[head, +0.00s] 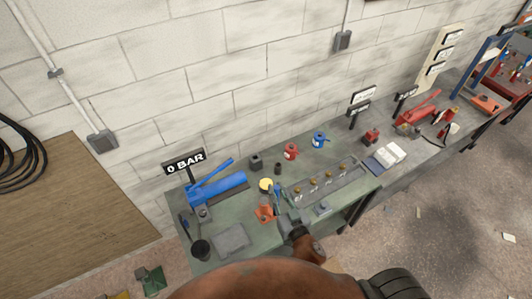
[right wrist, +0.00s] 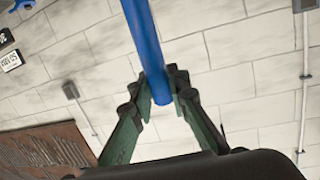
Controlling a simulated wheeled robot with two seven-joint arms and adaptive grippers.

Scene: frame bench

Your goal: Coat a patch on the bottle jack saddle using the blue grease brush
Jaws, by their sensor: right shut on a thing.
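My right gripper (head: 283,210) is over the front of the green-grey bench. In the right wrist view, its fingers (right wrist: 162,98) are shut on a blue rod (right wrist: 146,42), which looks like the handle of the blue grease brush. In the head view, a thin blue strip (head: 277,195) shows beside the gripper; the brush tip cannot be made out. A round pot with a yellow top (head: 266,184) stands just behind it. An orange-red piece (head: 264,214) lies left of the gripper. I cannot tell which item is the bottle jack, and its saddle is not distinguishable. My left gripper is not in view.
A blue hand pump (head: 220,188) stands at left under a "0 BAR" sign (head: 184,162). A grey tray (head: 325,187) with several brass-topped pieces lies right of the gripper. A red can (head: 291,151) and a blue can (head: 319,140) stand behind. A dark cup (head: 201,249) stands front left.

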